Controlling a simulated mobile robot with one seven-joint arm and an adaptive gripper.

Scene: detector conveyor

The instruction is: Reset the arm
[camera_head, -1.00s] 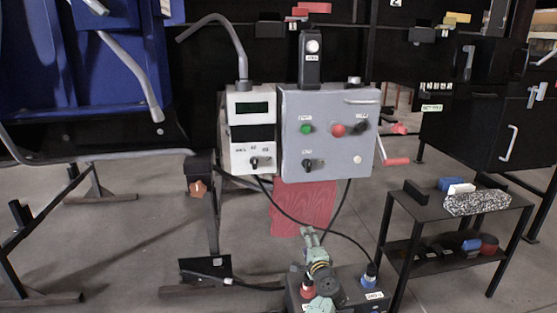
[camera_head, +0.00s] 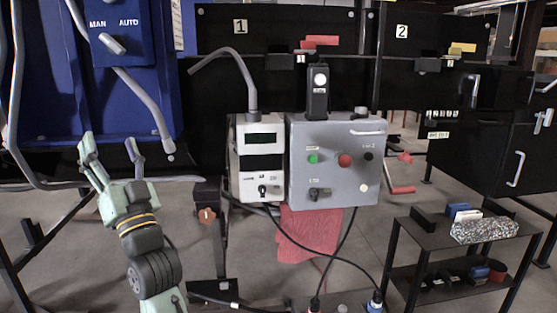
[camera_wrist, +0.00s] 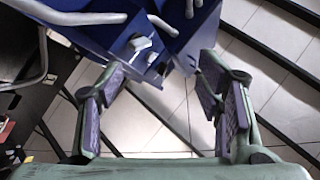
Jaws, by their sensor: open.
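My gripper (camera_head: 111,158) is raised at the left of the head view, in front of the blue machine. Its two green fingers are spread and point up. In the wrist view my gripper (camera_wrist: 160,95) is open, with dark pads on both fingers and nothing between them. Beyond the fingers the wrist view shows blue machine parts with grey handles and the tiled floor.
A blue machine (camera_head: 60,85) with a MAN/AUTO lever (camera_head: 112,43) stands at left. A grey control box (camera_head: 333,180) and a white meter box (camera_head: 258,190) stand in the middle. A black cart (camera_head: 410,232) holding several items is at right. Grey bent bars stick out at left.

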